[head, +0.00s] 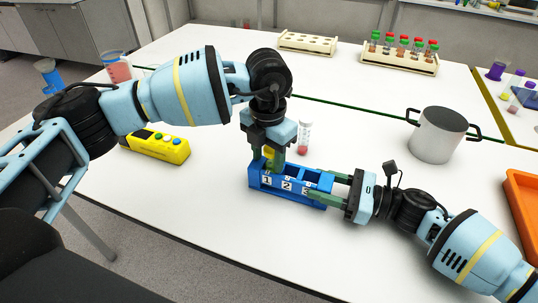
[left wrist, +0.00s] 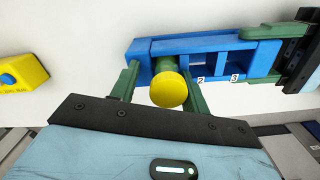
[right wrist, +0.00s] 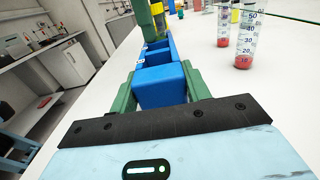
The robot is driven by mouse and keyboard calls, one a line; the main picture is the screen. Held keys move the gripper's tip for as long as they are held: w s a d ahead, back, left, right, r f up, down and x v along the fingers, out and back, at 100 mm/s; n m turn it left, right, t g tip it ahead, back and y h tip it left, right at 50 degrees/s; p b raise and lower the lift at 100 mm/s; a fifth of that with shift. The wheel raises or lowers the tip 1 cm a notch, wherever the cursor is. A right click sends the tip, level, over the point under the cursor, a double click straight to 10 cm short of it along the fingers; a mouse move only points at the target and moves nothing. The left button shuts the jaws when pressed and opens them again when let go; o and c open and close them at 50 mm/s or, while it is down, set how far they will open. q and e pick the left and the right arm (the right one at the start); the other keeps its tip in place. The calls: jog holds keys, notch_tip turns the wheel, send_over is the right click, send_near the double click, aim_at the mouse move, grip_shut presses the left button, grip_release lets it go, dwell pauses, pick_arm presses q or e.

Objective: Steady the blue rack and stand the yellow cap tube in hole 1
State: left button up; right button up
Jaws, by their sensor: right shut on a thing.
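The blue rack (head: 318,179) stands on the white table, with holes labelled 1, 2 and 3. The yellow cap tube (left wrist: 168,90) is upright at hole 1, its cap seen from above in the left wrist view; its lower part is hidden by the rack. In the head view, its yellow (head: 268,152) shows between the fingers. My left gripper (head: 270,165) points down over hole 1, its fingers around the tube with a visible gap on one side. My right gripper (head: 328,189) is shut on the rack's end near hole 3. Holes 2 and 3 look empty.
A clear tube with red contents (head: 305,137) stands just behind the rack. A yellow button box (head: 157,145) is at the left and a grey pot (head: 438,134) at the right. Tube racks (head: 399,60) stand at the back. The table in front is clear.

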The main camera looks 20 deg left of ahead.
pick_arm(q)
jog(key=shift+s+d+f, duration=0.3)
jog(key=shift+d+f, duration=0.2)
pick_arm(e)
jog(key=shift+s+a, duration=0.1)
jog(key=shift+a, duration=0.05)
pick_arm(q)
jog(key=shift+a, duration=0.15)
jog(key=shift+w+r, duration=0.1)
jog(key=shift+r, duration=0.25)
notch_tip(320, 180, up, 12)
jog(key=shift+r, duration=0.15)
dwell(0.5)
pick_arm(e)
jog(key=o, duration=1.2)
jog(key=shift+c, duration=0.2)
jog(key=shift+d, duration=0.2)
jog(key=d, duration=1.2)
jog(key=shift+a, duration=0.1)
